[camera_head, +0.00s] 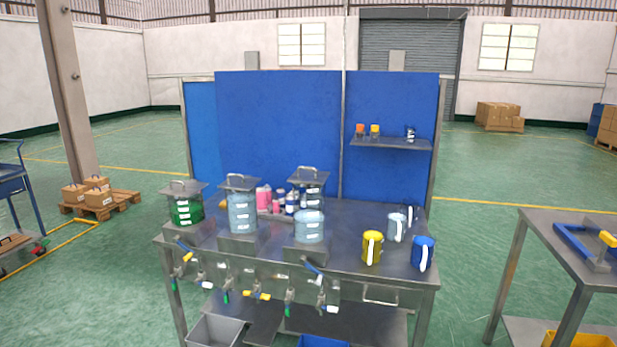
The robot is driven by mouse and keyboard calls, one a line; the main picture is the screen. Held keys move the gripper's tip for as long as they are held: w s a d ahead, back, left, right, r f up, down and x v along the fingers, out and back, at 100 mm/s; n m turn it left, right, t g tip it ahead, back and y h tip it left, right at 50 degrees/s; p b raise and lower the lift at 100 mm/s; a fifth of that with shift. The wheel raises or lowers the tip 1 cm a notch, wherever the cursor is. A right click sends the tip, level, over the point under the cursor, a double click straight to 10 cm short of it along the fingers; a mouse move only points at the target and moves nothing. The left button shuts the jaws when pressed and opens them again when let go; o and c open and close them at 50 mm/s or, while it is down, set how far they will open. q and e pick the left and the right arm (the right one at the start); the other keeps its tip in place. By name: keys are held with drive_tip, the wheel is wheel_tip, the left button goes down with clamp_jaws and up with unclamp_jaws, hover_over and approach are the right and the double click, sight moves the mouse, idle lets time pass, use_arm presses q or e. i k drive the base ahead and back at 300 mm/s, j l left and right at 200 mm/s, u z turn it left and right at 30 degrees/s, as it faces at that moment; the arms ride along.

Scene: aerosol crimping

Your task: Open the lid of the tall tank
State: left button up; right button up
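Three see-through tanks with flat square lids and loop handles stand on stands along the left half of the metal table. The tallest tank (309,228) is the right one, with pale blue liquid in its lower part. Its lid (308,176) sits flat on top, closed. The middle tank (242,214) holds pale blue content and its lid (238,183) is on. The short left tank (187,211) holds green liquid under its lid (184,188). Neither of my grippers is in view.
Yellow (372,248), grey (396,227) and blue (422,254) jugs stand on the table's right. Valves with coloured handles (257,295) hang along the front. Pink and white bottles (263,196) stand behind the tanks. A blue panel (278,125) backs the table. A side table (545,222) is at right.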

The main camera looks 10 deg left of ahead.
sight(303, 175)
drive_tip(key=i+j, duration=0.3)
drive_tip(key=i, duration=0.15)
drive_tip(key=i+j, duration=0.3)
drive_tip(key=i, duration=0.15)
